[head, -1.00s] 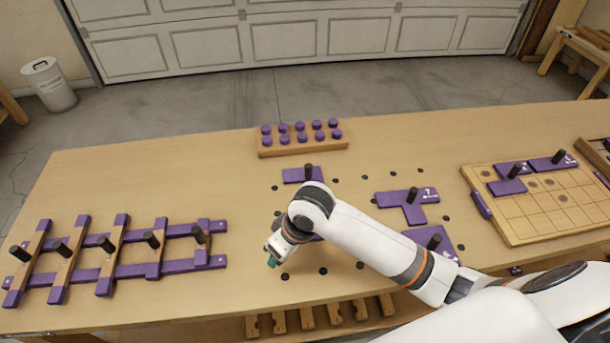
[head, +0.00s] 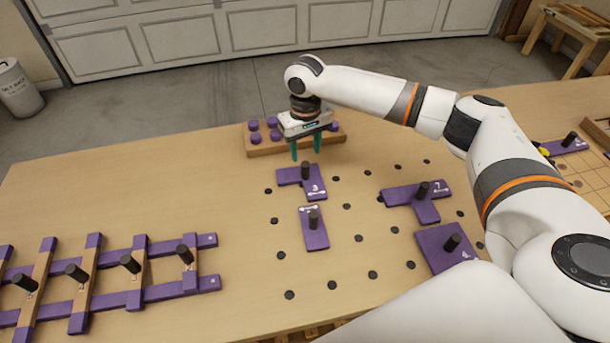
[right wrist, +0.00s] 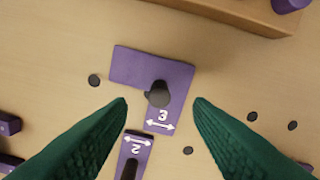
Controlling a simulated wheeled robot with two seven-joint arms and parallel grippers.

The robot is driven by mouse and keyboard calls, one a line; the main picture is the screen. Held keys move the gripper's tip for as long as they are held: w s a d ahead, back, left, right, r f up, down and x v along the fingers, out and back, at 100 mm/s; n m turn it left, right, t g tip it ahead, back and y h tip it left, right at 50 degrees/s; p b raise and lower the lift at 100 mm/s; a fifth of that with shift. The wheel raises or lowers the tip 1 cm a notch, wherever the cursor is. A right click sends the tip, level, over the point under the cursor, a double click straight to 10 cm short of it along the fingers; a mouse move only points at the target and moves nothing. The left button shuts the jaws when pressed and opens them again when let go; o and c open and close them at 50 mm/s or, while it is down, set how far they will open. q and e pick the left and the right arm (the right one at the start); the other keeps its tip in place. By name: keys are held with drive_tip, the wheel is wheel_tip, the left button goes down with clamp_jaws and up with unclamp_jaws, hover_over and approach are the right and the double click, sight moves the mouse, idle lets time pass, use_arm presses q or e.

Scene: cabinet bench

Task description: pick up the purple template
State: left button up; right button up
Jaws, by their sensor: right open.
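A purple L-shaped template marked 3 (head: 312,187) lies on the bench with a black knob standing on it. It also shows in the right wrist view (right wrist: 150,72), its knob between my fingertips. My right gripper (head: 306,151) is open and empty, with green fingers pointing down above and just behind this template, apart from it. Other purple templates with black knobs lie nearby: a bar marked 2 (head: 314,236) in front, a T-shape marked 7 (head: 413,196) to the right, and a square one marked 4 (head: 445,252). My left gripper is not in view.
A wooden block with purple pegs (head: 262,151) stands behind the template, close to my right gripper. A purple-and-wood rack with black knobs (head: 135,275) lies at left. A gridded wooden board (head: 588,177) is at right. Black holes dot the bench.

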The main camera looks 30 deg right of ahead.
sight(305, 164)
drive_tip(key=shift+f+p, duration=0.4)
drive_tip(key=shift+f, duration=3)
clamp_jaws()
